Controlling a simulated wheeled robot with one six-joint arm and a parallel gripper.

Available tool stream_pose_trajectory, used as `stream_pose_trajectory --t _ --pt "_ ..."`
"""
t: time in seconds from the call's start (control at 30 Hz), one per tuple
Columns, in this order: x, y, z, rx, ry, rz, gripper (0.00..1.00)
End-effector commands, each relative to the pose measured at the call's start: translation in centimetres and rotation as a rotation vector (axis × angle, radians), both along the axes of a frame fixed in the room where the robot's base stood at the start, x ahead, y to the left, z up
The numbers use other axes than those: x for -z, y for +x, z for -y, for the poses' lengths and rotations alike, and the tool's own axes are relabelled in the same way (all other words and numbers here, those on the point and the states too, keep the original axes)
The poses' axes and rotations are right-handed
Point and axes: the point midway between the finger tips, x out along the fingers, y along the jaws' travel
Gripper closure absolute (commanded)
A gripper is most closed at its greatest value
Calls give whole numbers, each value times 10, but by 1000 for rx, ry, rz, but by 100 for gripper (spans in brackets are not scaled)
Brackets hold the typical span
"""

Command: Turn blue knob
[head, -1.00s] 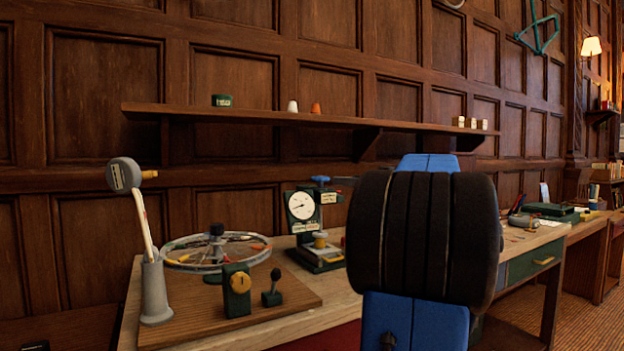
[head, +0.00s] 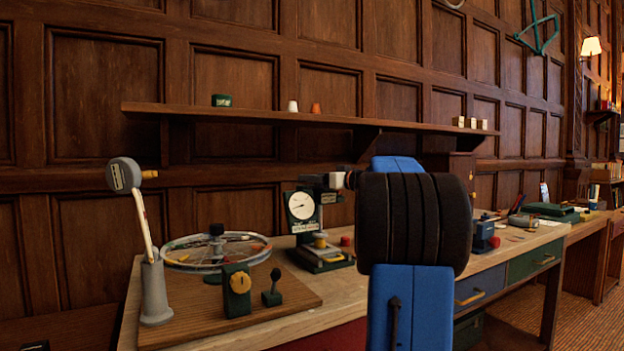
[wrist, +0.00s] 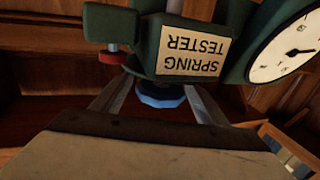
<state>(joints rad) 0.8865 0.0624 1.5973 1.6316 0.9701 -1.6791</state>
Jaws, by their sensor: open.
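The spring tester (head: 302,228) is a dark green stand with a round white dial, on the bench left of my arm. In the wrist view its label plate (wrist: 192,51) reads upside down. The blue knob (wrist: 162,97) shows just beyond the label plate, between the two fingers of my gripper (wrist: 152,90). The fingers are open, one on each side of the knob; I cannot tell whether they touch it. In the head view my gripper (head: 320,180) is at the top of the tester and hides the knob.
A red knob (wrist: 114,57) sits close beside the left finger. A spoked wheel (head: 215,250) and a yellow-knobbed box (head: 237,290) stand on a board at left. A shelf (head: 250,115) runs along the wall above. A blue device (head: 485,238) stands right of my arm.

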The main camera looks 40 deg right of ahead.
Motion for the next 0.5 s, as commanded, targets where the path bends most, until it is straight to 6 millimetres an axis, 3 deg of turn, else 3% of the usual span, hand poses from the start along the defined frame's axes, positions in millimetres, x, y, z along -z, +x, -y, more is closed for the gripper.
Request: stream_pose_trajectory --t 0.2,0.5 --pt "0 17 -2 -1 0 0 33" --pt "0 20 -2 0 0 0 33"
